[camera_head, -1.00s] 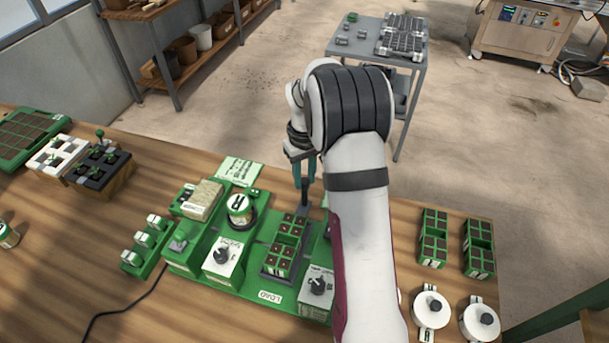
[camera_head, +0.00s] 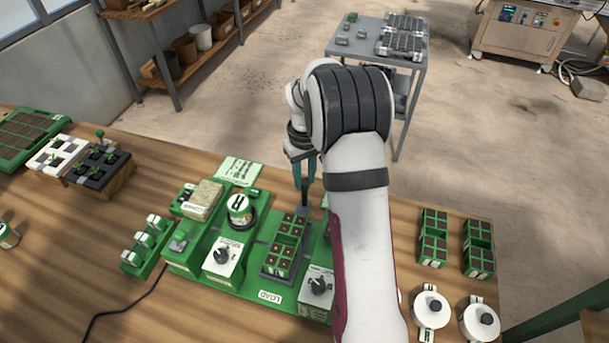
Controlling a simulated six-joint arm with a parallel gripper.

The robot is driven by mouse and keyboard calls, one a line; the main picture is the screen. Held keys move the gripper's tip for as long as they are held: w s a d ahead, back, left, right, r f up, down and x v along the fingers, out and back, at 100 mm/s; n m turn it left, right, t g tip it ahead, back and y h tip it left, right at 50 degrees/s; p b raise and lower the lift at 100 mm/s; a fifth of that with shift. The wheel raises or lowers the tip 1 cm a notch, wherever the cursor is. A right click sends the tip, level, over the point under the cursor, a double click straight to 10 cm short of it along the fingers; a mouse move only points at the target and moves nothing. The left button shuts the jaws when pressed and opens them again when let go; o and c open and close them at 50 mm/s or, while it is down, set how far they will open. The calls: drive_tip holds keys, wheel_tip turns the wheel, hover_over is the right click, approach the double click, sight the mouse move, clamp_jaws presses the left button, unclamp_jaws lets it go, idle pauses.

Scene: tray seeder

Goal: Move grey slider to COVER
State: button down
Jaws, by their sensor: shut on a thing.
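The grey slider (camera_head: 268,271) sits on the green seeder base (camera_head: 248,288) and carries a small green cell tray filled with dark soil (camera_head: 286,246). Its grey far end (camera_head: 315,213) shows just behind the tray. My gripper (camera_head: 304,207) points down at this far end and is shut on the slider there; my forearm hides part of the contact. A LOAD label (camera_head: 270,297) is on the near edge of the base, just in front of the slider. I cannot read a COVER label; the base's right side is partly behind my arm.
White dial boxes stand left (camera_head: 223,257) and right (camera_head: 318,288) of the slider.

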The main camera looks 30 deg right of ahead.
drive_tip(key=w+a, duration=1.4)
drive_tip(key=shift+w+a, duration=0.25)
drive_tip(key=shift+a, duration=0.1)
drive_tip(key=c, duration=0.8)
unclamp_jaws()
drive_tip(key=shift+o, duration=0.8)
drive_tip(key=s+d+r, duration=0.6)
drive_tip(key=d+r, duration=0.4)
drive_tip(key=r, duration=0.1)
